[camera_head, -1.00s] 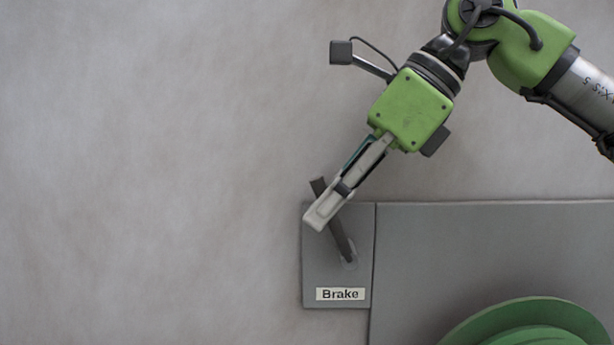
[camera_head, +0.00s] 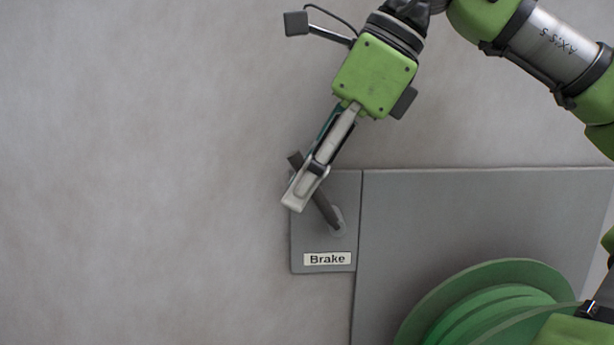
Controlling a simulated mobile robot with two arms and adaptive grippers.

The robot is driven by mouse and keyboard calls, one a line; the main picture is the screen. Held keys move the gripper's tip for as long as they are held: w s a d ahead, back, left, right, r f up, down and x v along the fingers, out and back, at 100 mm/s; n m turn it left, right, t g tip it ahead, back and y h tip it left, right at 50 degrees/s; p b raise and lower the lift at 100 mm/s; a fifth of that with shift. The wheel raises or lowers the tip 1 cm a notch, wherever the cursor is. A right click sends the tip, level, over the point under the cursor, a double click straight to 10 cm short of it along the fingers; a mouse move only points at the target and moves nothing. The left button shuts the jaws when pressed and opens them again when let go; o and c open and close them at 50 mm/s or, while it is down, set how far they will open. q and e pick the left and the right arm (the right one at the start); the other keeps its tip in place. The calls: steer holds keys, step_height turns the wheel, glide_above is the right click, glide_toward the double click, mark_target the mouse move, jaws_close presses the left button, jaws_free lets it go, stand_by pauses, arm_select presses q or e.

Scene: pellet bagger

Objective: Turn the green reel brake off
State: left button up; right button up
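The brake lever (camera_head: 326,212) is a dark bar on a round pivot, mounted on a grey plate labelled "Brake" (camera_head: 327,259). It leans to the upper left in the head view. My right gripper (camera_head: 299,191) is at the lever's upper part, its fingers seen side-on and crossing over the bar. The lever's dark tip shows beyond the fingers at the upper left. The near finger hides part of the lever, so how tightly the fingers close is not visible. The green reel (camera_head: 490,280) is at the bottom right. My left gripper is not in view.
A wide grey panel (camera_head: 450,215) adjoins the brake plate on the right, behind the reel. The plain floor (camera_head: 130,180) on the left is clear. My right arm comes in from the upper right.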

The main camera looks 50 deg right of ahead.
steer(key=v, duration=1.2)
steer(key=shift+w, duration=0.1)
stand_by(0.5)
